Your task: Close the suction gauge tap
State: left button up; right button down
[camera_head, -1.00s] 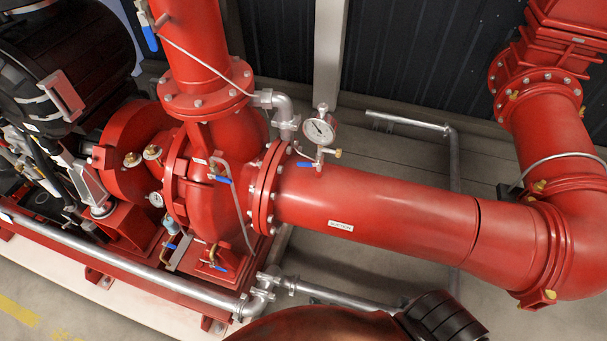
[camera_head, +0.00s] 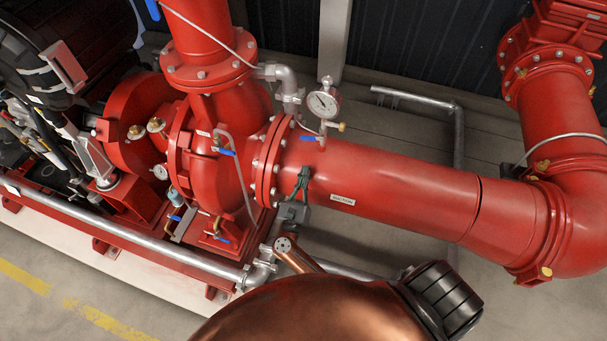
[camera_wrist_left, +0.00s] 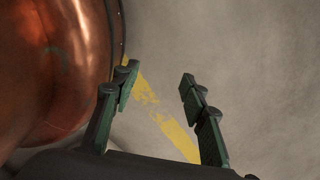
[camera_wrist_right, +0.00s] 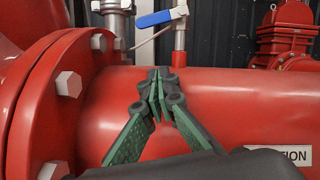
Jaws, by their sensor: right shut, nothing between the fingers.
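The suction gauge (camera_head: 323,103) is a round white dial above the red suction pipe (camera_head: 395,200). Below it is the tap's blue lever (camera_head: 307,138), pointing left, crosswise to the upright stem. In the right wrist view the blue lever (camera_wrist_right: 158,18) is at the top, joined to the metal stem (camera_wrist_right: 180,42). My right gripper (camera_head: 304,172) is shut and empty in front of the pipe, beside the flange, below the lever and apart from it. Its fingertips also show in the right wrist view (camera_wrist_right: 158,80). My left gripper (camera_wrist_left: 157,82) is open and empty over the floor.
A bolted red flange (camera_head: 272,160) stands left of the right gripper. A brass fitting (camera_head: 341,127) sticks out right of the gauge stem. A second blue-handled tap (camera_head: 226,151) is on the pump casing. A grey pipe (camera_head: 412,97) runs behind.

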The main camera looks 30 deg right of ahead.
aim_at(305, 139)
jog(key=x, duration=0.6)
jog(key=shift+a+r, duration=0.1)
jog(key=r, duration=0.1)
jog(key=w+r+p, duration=0.1)
jog(key=r, duration=0.1)
jog(key=shift+r, duration=0.25)
pick_arm(q)
jog(key=shift+w+r, duration=0.75)
jog(key=shift+w, duration=0.2)
pick_arm(e)
jog(key=shift+w+r, duration=0.1)
jog(key=shift+a, duration=0.1)
jog(key=m+b, duration=0.3)
jog(key=shift+w+a+r+g+h, duration=0.15)
jog(key=shift+w+a+g+h, duration=0.2)
jog(key=shift+g+h, duration=0.05)
jog(key=shift+w+r+m+b, duration=0.1)
jog(key=shift+r+m+b, duration=0.35)
jog(key=shift+m, duration=0.25)
pick_arm(q)
jog(key=f, duration=0.1)
jog(key=s+f, duration=0.1)
jog(key=f, duration=0.2)
jog(key=shift+s, duration=0.3)
pick_arm(e)
jog(key=shift+r, duration=0.2)
